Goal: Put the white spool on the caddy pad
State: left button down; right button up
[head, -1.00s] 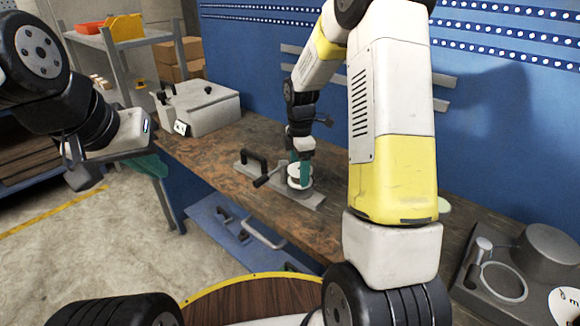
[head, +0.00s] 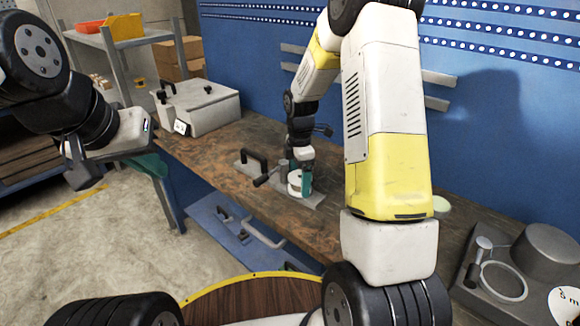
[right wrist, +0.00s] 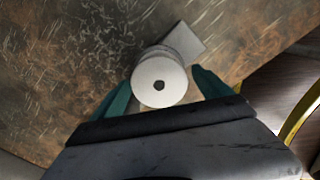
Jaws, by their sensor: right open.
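The white spool (head: 294,184) stands on the workbench by the right end of a grey plate with a black handle. My right gripper (head: 305,183) is low at the spool, its teal fingers partly hiding it. In the right wrist view the spool (right wrist: 160,80) shows its round top with a dark centre hole, between the two open fingers (right wrist: 159,90), with gaps on both sides. My left gripper (head: 150,165) is off the bench at the left; its finger spacing is unclear. I cannot tell for sure which surface is the caddy pad.
The grey plate (head: 240,167) carries a handle and a crank. A grey holder (head: 470,295) with a ring and a cylinder stands at the lower right. A pale green disc (head: 442,207) lies behind my right arm. A white box (head: 205,108) stands at the bench's far end.

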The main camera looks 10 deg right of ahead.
aim_at(299, 177)
jog(key=s+r+m+t, duration=0.1)
jog(key=s+r+m, duration=0.15)
jog(key=r, duration=0.75)
jog(key=s+r+m+t, duration=0.1)
jog(key=s+r+m, duration=0.15)
jog(key=r, duration=0.65)
jog(key=s+a+r+m+t+y, duration=0.1)
jog(key=s+r+m+t, duration=0.1)
jog(key=s+m, duration=0.5)
jog(key=s+r+m+t+y, duration=0.1)
jog(key=s+r+m+t, duration=0.1)
jog(key=s+r+m, duration=0.2)
jog(key=s+m, duration=0.3)
jog(key=s, duration=0.5)
jog(key=shift+a, duration=0.4)
